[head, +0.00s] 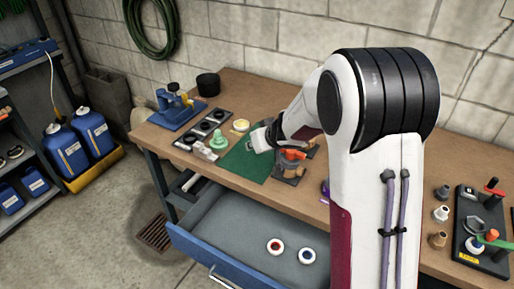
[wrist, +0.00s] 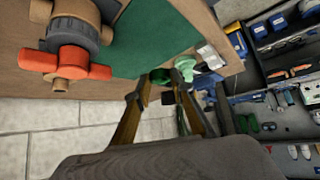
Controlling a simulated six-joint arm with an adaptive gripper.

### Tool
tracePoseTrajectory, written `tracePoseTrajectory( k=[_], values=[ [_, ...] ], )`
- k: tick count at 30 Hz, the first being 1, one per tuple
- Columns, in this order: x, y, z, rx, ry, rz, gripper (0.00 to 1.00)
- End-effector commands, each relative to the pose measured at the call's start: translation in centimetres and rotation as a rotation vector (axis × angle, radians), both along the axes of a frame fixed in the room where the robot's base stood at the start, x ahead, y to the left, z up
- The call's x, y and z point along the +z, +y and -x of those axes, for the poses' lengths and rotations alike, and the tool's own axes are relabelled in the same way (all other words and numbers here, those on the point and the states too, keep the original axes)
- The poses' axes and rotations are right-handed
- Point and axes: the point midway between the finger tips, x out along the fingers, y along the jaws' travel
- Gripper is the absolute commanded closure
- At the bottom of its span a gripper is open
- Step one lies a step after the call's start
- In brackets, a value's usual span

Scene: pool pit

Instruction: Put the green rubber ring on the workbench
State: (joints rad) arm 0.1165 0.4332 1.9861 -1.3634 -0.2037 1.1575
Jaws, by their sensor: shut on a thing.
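My gripper (head: 259,139) is over the green mat on the workbench (head: 237,86) in the head view. The ring is hard to make out in the head view. I cannot tell whether it touches the surface below.
A green mat (head: 243,167) lies on the bench. A pale green stepped piece (head: 218,141) stands left of my gripper, and a valve with an orange handle (head: 291,155) stands right. Below, an open drawer (head: 235,226) holds two rings.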

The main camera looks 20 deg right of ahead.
Motion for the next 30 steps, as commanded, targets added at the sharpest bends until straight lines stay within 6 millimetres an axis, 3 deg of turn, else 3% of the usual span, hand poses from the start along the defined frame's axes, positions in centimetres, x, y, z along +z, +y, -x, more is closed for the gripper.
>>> tracePoseTrajectory(
  k=[10, 30],
  values=[
    [0.96, -0.04, 0.01, -0.001, 0.0, 0.001, 0.88],
    [1.05, -0.06, 0.01, -0.002, 0.0, 0.001, 0.88]
  ],
)
